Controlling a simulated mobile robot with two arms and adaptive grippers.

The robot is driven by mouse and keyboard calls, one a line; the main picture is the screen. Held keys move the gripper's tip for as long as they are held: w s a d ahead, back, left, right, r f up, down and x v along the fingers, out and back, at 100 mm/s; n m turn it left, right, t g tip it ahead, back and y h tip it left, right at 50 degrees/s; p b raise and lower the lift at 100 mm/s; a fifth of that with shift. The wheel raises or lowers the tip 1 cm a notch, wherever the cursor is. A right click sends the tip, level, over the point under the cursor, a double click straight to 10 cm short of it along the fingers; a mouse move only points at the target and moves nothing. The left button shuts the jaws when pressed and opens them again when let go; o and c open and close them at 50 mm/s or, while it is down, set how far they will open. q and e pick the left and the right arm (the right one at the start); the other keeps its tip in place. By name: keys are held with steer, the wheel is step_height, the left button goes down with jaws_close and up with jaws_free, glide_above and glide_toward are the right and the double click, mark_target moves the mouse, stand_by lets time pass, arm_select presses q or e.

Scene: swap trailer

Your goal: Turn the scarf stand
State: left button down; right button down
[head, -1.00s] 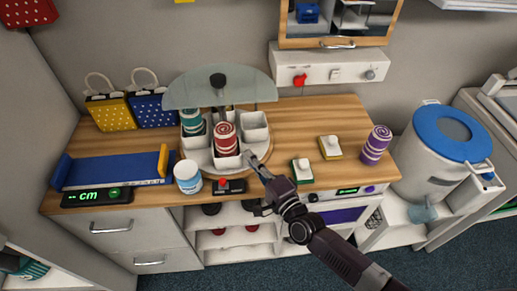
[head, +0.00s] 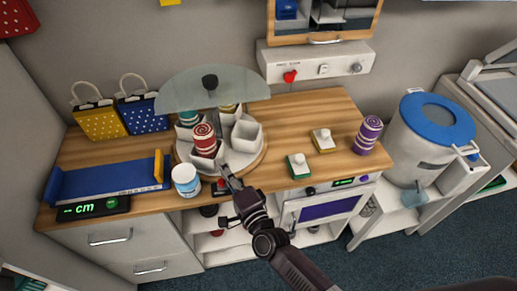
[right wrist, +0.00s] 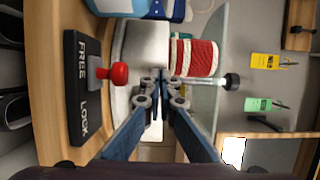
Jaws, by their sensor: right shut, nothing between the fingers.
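The scarf stand is a round turntable (head: 253,163) with white cups and a half-round glass shade (head: 180,93) on a black-topped post. A red-and-white striped scarf roll (head: 205,140) stands in the front-left cup; it also shows in the right wrist view (right wrist: 202,58). A teal roll (head: 188,118) and a yellowish roll (head: 228,107) are behind, partly hidden. The front-right cup (head: 247,135) looks empty. My right gripper (head: 226,170) is shut and empty, its tips at the stand's front beside the cups. Contact is unclear. My left gripper is out of view.
A black FREE/LOCK plate (right wrist: 82,95) with a red knob (right wrist: 119,73), nearer FREE, sits at the stand's front. A blue-and-white jar (head: 186,180) stands just left.

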mark_target(202, 160)
steer(key=shift+w+a+b, duration=0.1)
steer(key=shift+a+b, duration=0.4)
steer(key=shift+a, duration=2)
